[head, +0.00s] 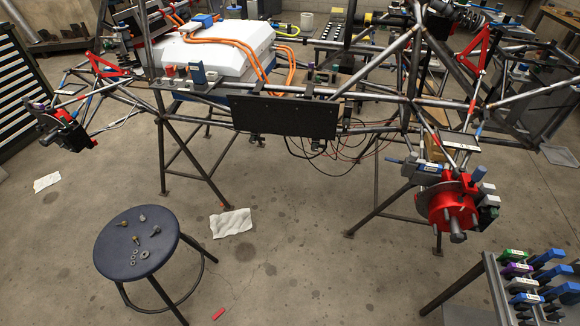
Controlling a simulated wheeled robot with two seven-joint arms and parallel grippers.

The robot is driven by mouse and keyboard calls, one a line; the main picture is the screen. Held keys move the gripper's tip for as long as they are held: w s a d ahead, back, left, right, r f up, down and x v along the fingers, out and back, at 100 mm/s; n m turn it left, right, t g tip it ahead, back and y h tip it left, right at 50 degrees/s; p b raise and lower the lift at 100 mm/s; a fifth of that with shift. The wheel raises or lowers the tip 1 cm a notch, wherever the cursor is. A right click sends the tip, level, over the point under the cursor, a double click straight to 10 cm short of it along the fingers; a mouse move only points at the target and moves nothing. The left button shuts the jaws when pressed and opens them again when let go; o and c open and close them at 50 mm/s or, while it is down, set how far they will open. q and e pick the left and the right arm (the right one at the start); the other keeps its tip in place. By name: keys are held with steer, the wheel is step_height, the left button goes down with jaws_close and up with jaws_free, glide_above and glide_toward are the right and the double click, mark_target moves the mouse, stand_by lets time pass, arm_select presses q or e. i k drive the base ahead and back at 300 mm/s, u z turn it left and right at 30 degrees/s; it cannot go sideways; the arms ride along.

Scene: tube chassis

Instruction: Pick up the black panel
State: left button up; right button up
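The black panel (284,117) is a flat, dark, wide rectangle on the near side of the tube chassis (360,92), around the middle of the head view. It stands roughly upright and faces me, just below an upper tube. Small dark fittings show under its lower edge. How it is fixed to the tubes cannot be made out. Neither of my grippers shows in the head view, and nothing of mine touches the panel.
A round dark stool (136,243) with bolts and washers stands at front left. A rack of clamps (525,275) stands at front right. A red wheel hub (447,205) juts out at right. White paper (231,223) lies on the floor (320,265), which is mostly clear between them.

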mark_target(307, 117)
steer(key=k, duration=0.5)
steer(key=z, duration=0.8)
steer(key=i, duration=1.45)
steer(key=u, duration=0.25)
